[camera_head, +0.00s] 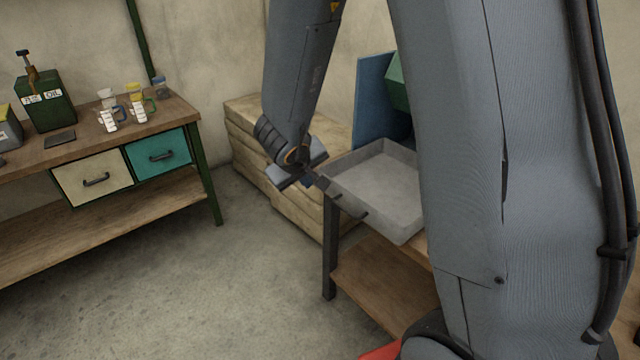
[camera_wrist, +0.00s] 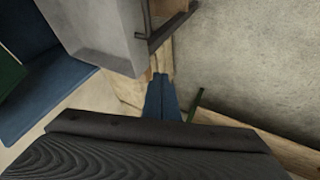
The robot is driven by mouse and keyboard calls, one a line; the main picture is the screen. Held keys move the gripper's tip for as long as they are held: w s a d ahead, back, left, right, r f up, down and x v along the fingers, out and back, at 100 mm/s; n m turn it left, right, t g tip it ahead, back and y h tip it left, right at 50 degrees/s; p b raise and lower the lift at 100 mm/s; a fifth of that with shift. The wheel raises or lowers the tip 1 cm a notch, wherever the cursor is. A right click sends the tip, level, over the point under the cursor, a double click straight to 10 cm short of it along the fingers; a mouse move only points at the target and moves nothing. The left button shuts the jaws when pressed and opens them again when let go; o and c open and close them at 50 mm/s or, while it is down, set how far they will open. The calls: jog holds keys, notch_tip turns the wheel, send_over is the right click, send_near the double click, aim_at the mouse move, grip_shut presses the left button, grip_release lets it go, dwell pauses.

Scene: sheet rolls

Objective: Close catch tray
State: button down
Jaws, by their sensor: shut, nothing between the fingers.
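The catch tray (camera_head: 375,185) is a shallow grey metal tray that sticks out over the front of a wooden bench in the head view. A dark bar handle (camera_head: 350,207) is on its front face. My gripper (camera_head: 318,181) is shut and empty, beside the tray's front left corner. In the wrist view my shut fingers (camera_wrist: 160,80) point toward the tray's handle (camera_wrist: 165,30) and look apart from it. The tray's grey wall (camera_wrist: 105,35) fills the upper left there. My arm hides the tray's right side in the head view.
A blue panel (camera_head: 372,100) and a green part stand behind the tray. Stacked pale blocks (camera_head: 250,140) lie along the wall. The floor (camera_head: 190,270) between is clear.

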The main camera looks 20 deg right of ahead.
jog(key=w+d+f+b, duration=0.3)
jog(key=w+d+f, duration=0.3)
jog(key=d+f, duration=0.1)
jog(key=shift+w+f, duration=0.2)
jog(key=shift+f, duration=0.3)
